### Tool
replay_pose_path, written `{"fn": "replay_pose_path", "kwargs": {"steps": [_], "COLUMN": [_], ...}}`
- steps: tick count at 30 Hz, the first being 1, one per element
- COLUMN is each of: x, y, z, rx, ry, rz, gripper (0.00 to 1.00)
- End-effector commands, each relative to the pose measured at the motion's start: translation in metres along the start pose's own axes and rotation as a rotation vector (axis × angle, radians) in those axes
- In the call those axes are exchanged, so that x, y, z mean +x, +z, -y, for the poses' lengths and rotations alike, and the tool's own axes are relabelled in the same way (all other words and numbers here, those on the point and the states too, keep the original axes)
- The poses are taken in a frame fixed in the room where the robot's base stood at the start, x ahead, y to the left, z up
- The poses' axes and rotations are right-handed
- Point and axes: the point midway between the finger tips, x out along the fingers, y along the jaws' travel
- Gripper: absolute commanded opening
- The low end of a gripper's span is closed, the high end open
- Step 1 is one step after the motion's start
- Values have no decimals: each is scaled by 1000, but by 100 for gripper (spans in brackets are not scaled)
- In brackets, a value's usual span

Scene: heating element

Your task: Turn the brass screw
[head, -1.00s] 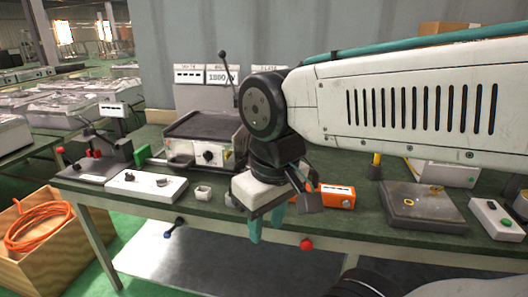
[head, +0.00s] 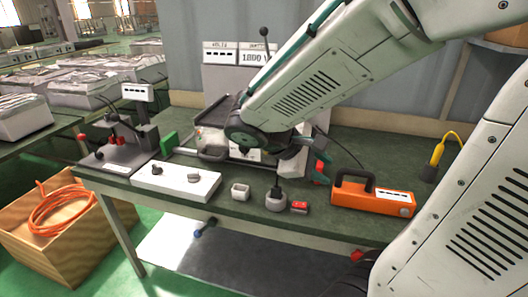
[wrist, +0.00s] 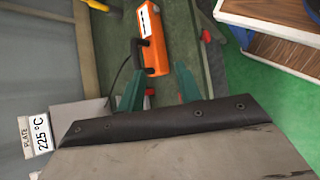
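I cannot make out the brass screw in either view now. In the head view my arm covers much of the heating unit (head: 210,140), a plate device with a dark top at the back of the bench. A small red thing shows in the gap, apparently beyond the fingers. A plate label reading 225 °C (wrist: 38,136) shows at the left.
An orange handled box (head: 372,196) stands on the bench (head: 330,226), right of my gripper. A dark lever post (head: 265,42) rises behind.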

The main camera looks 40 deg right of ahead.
Motion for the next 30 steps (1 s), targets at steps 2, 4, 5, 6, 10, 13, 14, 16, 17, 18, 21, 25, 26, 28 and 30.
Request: {"fn": "replay_pose_path", "kwargs": {"steps": [2, 4, 5, 6, 10, 13, 14, 16, 17, 18, 21, 25, 26, 28, 30], "x": [11, 17, 19, 21, 24, 26, 26, 27, 27, 28, 28, 30, 31, 35, 40], "y": [-19, -39, -49, -64, -122, -169, -183, -211, -221, -233, -254, -266, -267, -270, -273], "z": [-22, -42, -50, -60, -79, -81, -80, -74, -71, -67, -59, -57, -59, -67, -77], "rx": [-134, -251, -303, -373, -603, -763, -806, -894, -925, -961, -1023, -1054, -1056, -1055, -1053], "ry": [143, 277, 334, 411, 657, 827, 874, 967, 1002, 1041, 1112, 1150, 1152, 1152, 1152], "rz": [90, 155, 179, 209, 277, 297, 298, 294, 291, 287, 274, 264, 264, 264, 265], "gripper": [35, 35, 35, 35, 35, 35, 35, 35, 35, 35, 35, 35, 35, 35, 35]}}
